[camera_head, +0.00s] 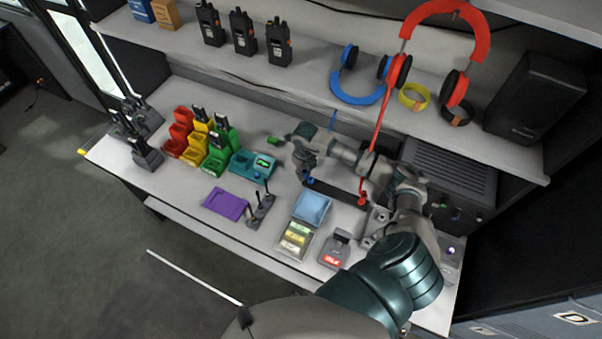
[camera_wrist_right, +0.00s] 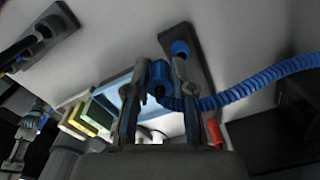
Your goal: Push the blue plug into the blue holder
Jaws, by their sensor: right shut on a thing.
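My right gripper (camera_head: 304,172) reaches from the lower right over the back of the desk in the head view. In the right wrist view, the right gripper (camera_wrist_right: 168,76) is shut on the blue plug (camera_wrist_right: 159,78), with a blue coiled cord running off to the right. The blue holder (camera_wrist_right: 181,48) is a round blue socket on a dark bar, just beyond the fingertips. The plug appears beside the holder and apart from it; the height between them is hard to tell. In the head view the gripper hides the plug. My left gripper is not in view.
The dark bar (camera_head: 335,191) also carries a red plug (camera_head: 362,198) with a red cord rising to the shelf. A teal charger (camera_head: 253,165), a purple pad (camera_head: 226,204) and a light blue box (camera_head: 312,207) stand nearby.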

